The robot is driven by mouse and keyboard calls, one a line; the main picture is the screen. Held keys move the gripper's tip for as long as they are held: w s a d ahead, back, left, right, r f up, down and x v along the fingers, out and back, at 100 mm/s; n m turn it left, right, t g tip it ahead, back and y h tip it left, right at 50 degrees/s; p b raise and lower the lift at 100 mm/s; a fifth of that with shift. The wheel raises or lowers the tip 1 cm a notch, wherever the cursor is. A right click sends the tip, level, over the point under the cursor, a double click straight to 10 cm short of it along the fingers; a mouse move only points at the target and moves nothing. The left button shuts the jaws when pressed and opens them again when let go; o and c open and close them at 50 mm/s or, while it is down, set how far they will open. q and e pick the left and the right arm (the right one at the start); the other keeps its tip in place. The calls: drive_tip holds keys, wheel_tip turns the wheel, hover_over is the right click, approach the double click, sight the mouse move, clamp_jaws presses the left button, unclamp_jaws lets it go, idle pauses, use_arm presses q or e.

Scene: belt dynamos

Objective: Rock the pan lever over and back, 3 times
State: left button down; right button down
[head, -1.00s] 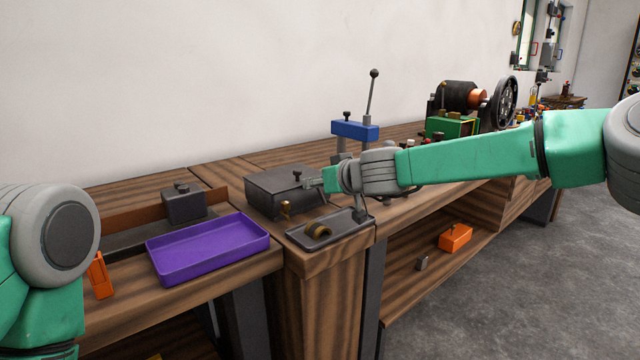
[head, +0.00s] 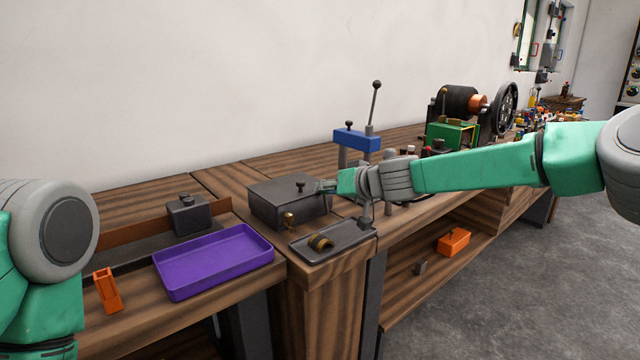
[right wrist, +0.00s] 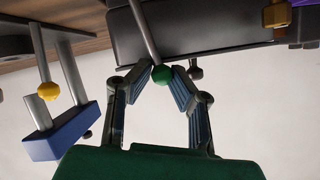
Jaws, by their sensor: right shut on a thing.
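The lever is a thin grey rod with a green ball knob (right wrist: 162,75) at its end, clear in the right wrist view. My right gripper (right wrist: 164,82) is shut on the knob, one finger on each side. In the head view the right gripper (head: 325,186) is beside the dark grey box (head: 272,207), above the back of the small grey tray (head: 303,246). There the knob and rod are hidden or too small to make out. My left gripper is out of view; only part of the left arm shows.
A purple tray (head: 212,263), an orange holder (head: 107,291) and a dark block (head: 188,216) are left of the box. A blue-topped stand (head: 357,140) with a tall black-knobbed lever (head: 372,105) rises behind my right gripper. A green-based machine (head: 450,137) stands farther back.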

drive_tip(key=shift+d+f+m, duration=0.3)
drive_tip(key=shift+f, duration=0.05)
drive_tip(key=shift+w+d+f+m+g+y, duration=0.2)
drive_tip(key=shift+w+d+m+g+y, duration=0.2)
drive_tip(key=shift+d+m+y, duration=0.15)
use_arm(q)
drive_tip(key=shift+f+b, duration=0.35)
drive_tip(key=shift+b, duration=0.2)
use_arm(e)
drive_tip(key=shift+w+d+f+m+g+y, duration=0.3)
drive_tip(key=shift+d+m+y, duration=0.2)
drive_tip(key=shift+m, duration=0.25)
drive_tip(key=shift+w+d+f+m+g+y, duration=0.15)
drive_tip(key=shift+w+d+m+y, duration=0.3)
drive_tip(key=shift+m, duration=0.25)
drive_tip(key=c, duration=1.4)
unclamp_jaws()
drive_tip(key=shift+d+r, duration=0.1)
drive_tip(key=shift+c, duration=0.2)
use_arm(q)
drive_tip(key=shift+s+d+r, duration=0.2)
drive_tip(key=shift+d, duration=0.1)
use_arm(e)
drive_tip(key=shift+d+r, duration=0.25)
drive_tip(key=shift+d, duration=0.1)
